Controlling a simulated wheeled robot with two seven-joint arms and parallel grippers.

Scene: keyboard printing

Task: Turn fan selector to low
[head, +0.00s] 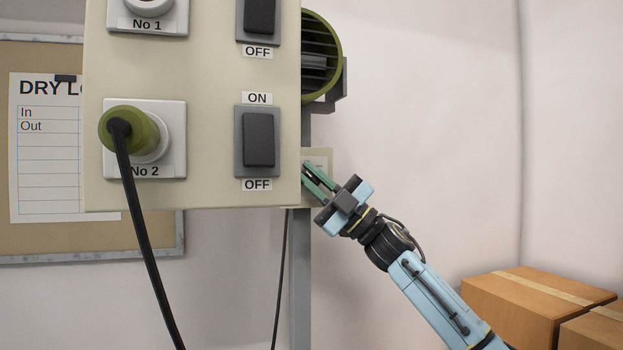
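The fan (320,62), with a round olive-green housing and dark slats, is partly hidden behind the right edge of the large beige panel. Below it, a small pale plate (318,157) shows just past that edge; no selector knob or its setting can be made out. My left gripper is not in view.
The beige panel (210,110) carries dark rocker switches, including a lower one (259,139) marked ON and OFF. A green plug (128,128) with a black cable sits in socket No 2. A grey post (300,280) stands below. Cardboard boxes (530,305) are lower right.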

